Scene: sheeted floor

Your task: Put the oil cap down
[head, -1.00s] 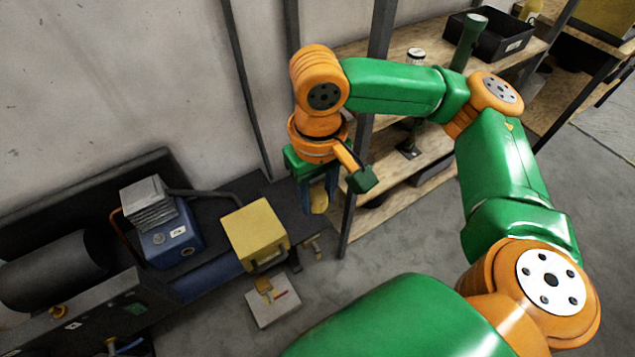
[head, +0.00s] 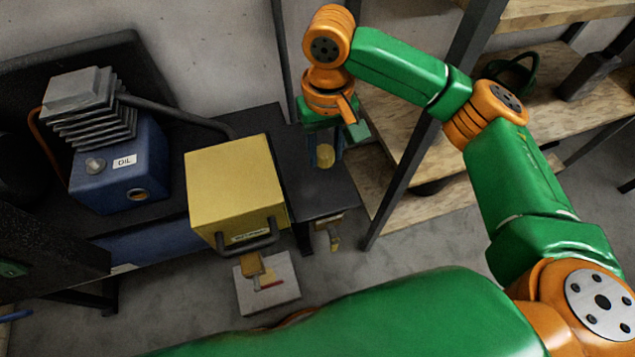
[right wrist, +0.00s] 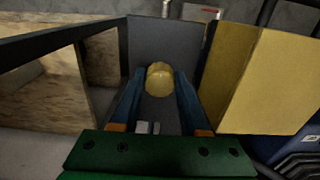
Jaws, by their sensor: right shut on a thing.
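The oil cap (head: 325,155) is a small round yellow piece at the tips of my right gripper (head: 324,150). In the right wrist view the oil cap (right wrist: 160,78) sits between the two blue fingers, and the gripper (right wrist: 160,88) is shut on it. It is over the right end of the dark bench (head: 312,190), right of the yellow box. I cannot tell whether the cap touches the bench top. My left gripper is not in view.
The yellow box (head: 235,185) with a dark handle stands close left of my right gripper. The blue oil unit (head: 122,165) with grey fins is farther left. A wooden shelf (head: 390,175) with a dark post (head: 425,125) stands to the right. The bench's right end is partly clear.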

